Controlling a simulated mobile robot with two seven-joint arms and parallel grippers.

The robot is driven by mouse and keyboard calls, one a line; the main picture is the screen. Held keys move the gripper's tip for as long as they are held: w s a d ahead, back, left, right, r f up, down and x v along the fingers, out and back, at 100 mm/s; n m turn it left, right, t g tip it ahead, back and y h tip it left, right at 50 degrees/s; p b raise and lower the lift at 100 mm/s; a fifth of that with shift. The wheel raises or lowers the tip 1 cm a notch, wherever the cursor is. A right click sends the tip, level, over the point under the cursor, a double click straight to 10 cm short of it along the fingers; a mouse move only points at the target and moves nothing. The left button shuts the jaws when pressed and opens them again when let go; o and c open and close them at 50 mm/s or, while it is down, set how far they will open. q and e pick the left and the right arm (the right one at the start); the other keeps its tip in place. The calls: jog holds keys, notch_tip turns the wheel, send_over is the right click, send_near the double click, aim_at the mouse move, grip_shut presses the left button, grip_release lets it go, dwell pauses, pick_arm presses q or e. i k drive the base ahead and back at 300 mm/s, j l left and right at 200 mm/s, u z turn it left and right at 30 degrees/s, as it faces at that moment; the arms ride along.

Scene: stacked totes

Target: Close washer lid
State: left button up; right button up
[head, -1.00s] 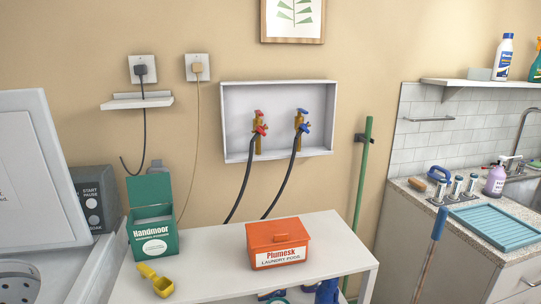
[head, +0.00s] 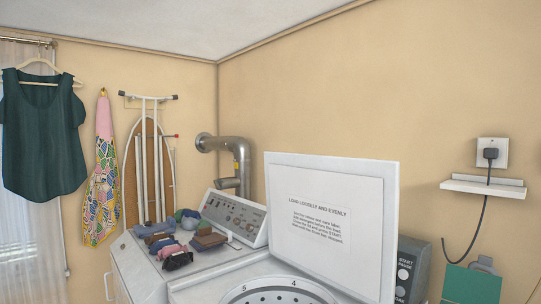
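The washer lid (head: 335,187) stands raised and open in the head view, a white panel with printed loading instructions on its inner face. Below it, the washer top (head: 215,288) is white, with part of the round drum opening (head: 278,292) showing at the bottom edge. A grey box with START and PAUSE labels (head: 411,270) is partly hidden behind the lid's right side. Neither of my grippers is in view.
A second white machine with a slanted control panel (head: 236,217) stands to the left, folded clothes (head: 172,245) on its top. A silver duct (head: 240,160) rises behind it. A small shelf (head: 482,188) and green box (head: 470,285) are at right.

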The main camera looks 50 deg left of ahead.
aim_at(334, 220)
jog(key=u, duration=1.4)
jog(key=i+l+u, duration=0.2)
jog(key=i+l, duration=0.15)
jog(key=l, duration=0.1)
